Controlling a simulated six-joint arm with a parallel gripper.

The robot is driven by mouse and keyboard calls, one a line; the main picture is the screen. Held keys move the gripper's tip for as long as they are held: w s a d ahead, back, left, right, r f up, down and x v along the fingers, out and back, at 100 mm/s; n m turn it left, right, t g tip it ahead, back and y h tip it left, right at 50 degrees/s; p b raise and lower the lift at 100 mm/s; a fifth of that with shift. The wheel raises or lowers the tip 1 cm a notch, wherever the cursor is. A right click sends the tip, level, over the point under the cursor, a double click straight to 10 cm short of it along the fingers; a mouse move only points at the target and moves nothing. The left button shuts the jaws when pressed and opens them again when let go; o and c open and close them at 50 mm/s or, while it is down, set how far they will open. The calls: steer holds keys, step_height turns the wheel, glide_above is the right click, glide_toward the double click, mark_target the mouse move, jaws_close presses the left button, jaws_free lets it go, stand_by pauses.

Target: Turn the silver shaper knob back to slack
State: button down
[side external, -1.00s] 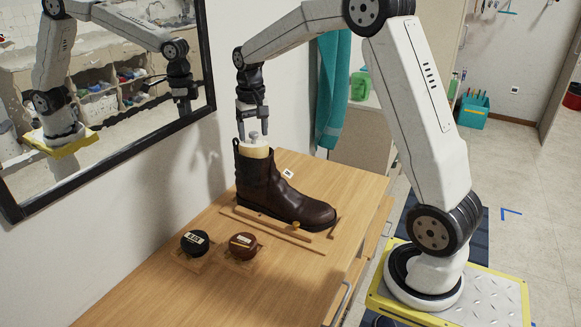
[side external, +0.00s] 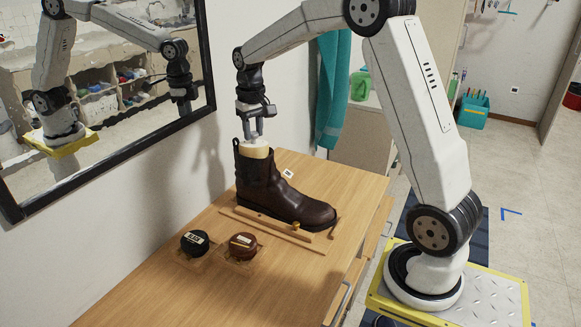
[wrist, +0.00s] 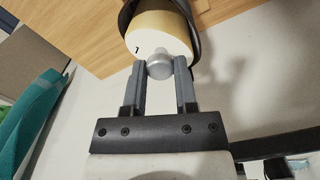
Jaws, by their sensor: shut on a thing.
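The silver shaper knob (wrist: 159,66) sits on top of the pale shaper (wrist: 152,32), whose white top face carries a small dark mark. The shaper (side external: 255,152) stands in the shaft of a dark brown boot (side external: 281,193), upright on the wooden bench. My gripper (side external: 254,139) points down over the boot. In the wrist view its two fingers (wrist: 160,72) lie on either side of the knob and are shut on it. In the side view the fingers mostly hide the knob.
The boot stands among low wooden rails (side external: 272,230) on the bench (side external: 180,284). Two round tins, one black (side external: 194,243) and one brown (side external: 243,245), sit in front left. A mirror (side external: 110,85) hangs on the wall at left. A teal cloth (side external: 333,90) hangs behind.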

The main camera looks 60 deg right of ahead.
steer(key=n, duration=1.2)
steer(key=shift+t, duration=0.3)
steer(key=n, duration=0.3)
steer(key=shift+n, duration=0.4)
steer(key=shift+c, duration=1.8)
jaws_free()
